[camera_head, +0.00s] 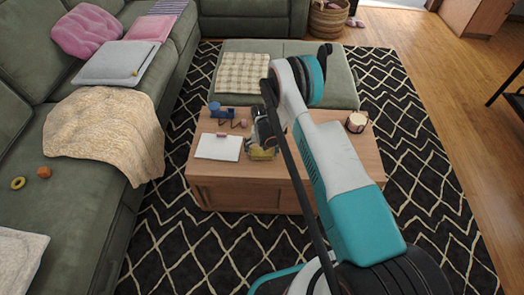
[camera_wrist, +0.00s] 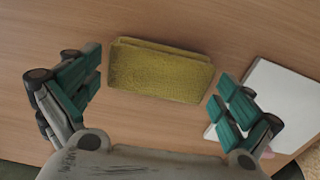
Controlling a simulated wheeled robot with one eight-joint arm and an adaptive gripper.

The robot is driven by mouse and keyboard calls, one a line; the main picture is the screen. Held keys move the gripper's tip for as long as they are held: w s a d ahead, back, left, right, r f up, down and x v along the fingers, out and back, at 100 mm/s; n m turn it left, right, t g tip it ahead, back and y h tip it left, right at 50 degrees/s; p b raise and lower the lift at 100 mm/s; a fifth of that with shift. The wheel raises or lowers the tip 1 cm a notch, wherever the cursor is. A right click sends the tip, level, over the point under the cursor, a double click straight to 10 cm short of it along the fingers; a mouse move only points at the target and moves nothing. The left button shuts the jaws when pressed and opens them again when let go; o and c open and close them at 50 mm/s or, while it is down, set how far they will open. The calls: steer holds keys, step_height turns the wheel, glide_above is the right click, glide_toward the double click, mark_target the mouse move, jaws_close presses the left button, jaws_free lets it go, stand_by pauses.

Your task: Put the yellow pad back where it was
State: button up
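The yellow pad (camera_wrist: 160,72) is a thick, rectangular yellow-olive block lying on the wooden coffee table (camera_head: 200,180). In the head view the pad (camera_head: 260,154) shows partly below my gripper (camera_head: 264,136), near the table's front edge. In the wrist view my gripper (camera_wrist: 155,82) is open, with one teal finger on either side of the pad. Gaps show between the fingers and the pad, and nothing is held. The gripper's height over the table is hard to judge.
A white clipboard (camera_head: 218,147) lies just left of the pad; it also shows in the wrist view (camera_wrist: 272,105). A blue toy (camera_head: 221,112) stands behind it. A mug (camera_head: 356,122) stands at the table's right. A green ottoman (camera_head: 340,88) adjoins behind, and the sofa (camera_head: 80,210) is left.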

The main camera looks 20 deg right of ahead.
steer(key=shift+r, duration=0.1)
step_height(320, 180, up, 12)
steer(key=p, duration=0.4)
step_height(320, 180, up, 19)
steer(key=t, duration=0.1)
glide_above(262, 152)
steer(key=s+r+n+t, duration=0.1)
steer(key=s+r, duration=0.2)
steer(key=r, duration=0.5)
steer(key=s+r+n+t, duration=0.1)
steer(key=s+r, duration=0.2)
steer(key=r, duration=0.4)
steer(key=s+r+t, duration=0.2)
steer(key=s+r, duration=0.9)
steer(key=s, duration=0.1)
steer(key=s+r+n+t, duration=0.1)
steer(key=s+t, duration=0.1)
steer(key=s, duration=1.3)
steer(key=shift+s+r+n, duration=0.3)
